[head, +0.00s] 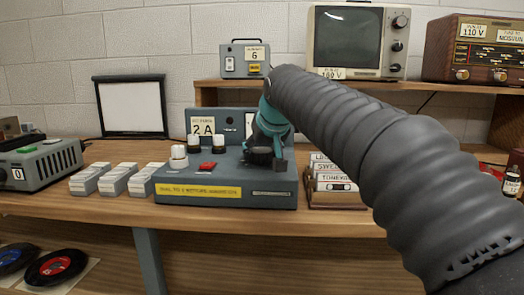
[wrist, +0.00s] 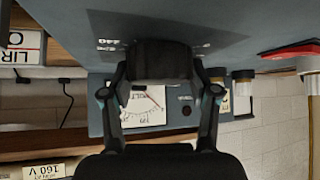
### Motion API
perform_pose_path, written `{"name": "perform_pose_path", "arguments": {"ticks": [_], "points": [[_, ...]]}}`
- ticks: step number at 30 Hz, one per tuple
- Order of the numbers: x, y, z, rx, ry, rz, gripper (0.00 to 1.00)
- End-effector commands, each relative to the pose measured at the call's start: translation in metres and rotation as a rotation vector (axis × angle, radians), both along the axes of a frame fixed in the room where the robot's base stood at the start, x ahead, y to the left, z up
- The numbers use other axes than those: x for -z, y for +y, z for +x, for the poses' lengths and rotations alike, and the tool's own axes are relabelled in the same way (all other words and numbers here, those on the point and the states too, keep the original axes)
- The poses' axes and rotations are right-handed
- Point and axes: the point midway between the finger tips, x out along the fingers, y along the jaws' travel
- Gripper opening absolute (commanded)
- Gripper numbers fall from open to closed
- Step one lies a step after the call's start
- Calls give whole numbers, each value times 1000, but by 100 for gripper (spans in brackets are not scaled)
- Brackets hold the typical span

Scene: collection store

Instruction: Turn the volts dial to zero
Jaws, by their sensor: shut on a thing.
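The volts dial is a dark knob (wrist: 162,62) on the sloped top of a blue-grey console (head: 225,192). My gripper (head: 266,150) reaches down onto the right part of the console and mostly hides the dial in the head view. In the wrist view my gripper (wrist: 162,70) has one finger on each side of the knob and is shut on it. A white volt meter (wrist: 143,104) with a red needle shows behind, partly covered.
A red switch (head: 208,166) and white-topped posts (head: 179,152) stand left of my gripper on the console. Card boxes (head: 115,180) and a grey device (head: 40,165) lie further left. Labelled boxes (head: 332,180) stand close right. A shelf behind carries a monitor (head: 348,40) and a radio (head: 478,50).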

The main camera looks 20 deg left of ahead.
Motion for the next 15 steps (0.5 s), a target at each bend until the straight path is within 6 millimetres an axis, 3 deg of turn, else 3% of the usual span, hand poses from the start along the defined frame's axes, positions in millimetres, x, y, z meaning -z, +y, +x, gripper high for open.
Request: {"name": "perform_pose_path", "arguments": {"ticks": [15], "points": [[1, -2, 2, -488, 3, 1, 25]]}}
